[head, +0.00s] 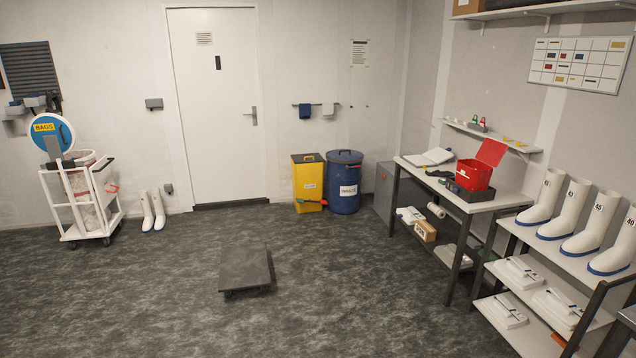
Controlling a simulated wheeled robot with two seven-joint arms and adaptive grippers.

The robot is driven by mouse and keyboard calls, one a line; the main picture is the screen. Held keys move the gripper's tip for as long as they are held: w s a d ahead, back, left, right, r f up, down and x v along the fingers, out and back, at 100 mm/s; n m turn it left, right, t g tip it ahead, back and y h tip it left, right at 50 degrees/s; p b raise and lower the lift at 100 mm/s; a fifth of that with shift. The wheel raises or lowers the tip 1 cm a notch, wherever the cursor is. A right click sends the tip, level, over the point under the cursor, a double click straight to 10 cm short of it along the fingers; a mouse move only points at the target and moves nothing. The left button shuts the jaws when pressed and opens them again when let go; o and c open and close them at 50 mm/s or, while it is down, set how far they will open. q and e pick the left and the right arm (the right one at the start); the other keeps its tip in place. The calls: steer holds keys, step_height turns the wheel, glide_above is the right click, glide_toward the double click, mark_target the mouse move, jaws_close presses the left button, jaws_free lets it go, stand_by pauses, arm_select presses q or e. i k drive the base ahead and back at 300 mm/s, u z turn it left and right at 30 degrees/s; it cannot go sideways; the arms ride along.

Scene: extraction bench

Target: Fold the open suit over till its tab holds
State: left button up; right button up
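No suit lying open can be made out in the head view. Several flat white folded bundles, possibly folded suits, lie on the lower shelves of the rack at right: one (518,272) on the middle shelf, another (557,305) beside it, and one (500,312) lower down. Dark marks or straps show on some; whether any tab is fastened is too small to tell. Neither of my grippers is in view.
White boots (541,197) stand on the rack top. The bench (500,195) holds a red box (473,175) and an open book (430,157). A low dark platform (246,268) sits mid-floor.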

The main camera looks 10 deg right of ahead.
mark_target(439, 155)
steer(key=z, duration=0.05)
steer(key=i, duration=2)
steer(key=z, duration=0.55)
steer(key=i, duration=2.2)
steer(key=z, duration=0.5)
steer(key=i, duration=0.7)
steer(key=z, duration=0.15)
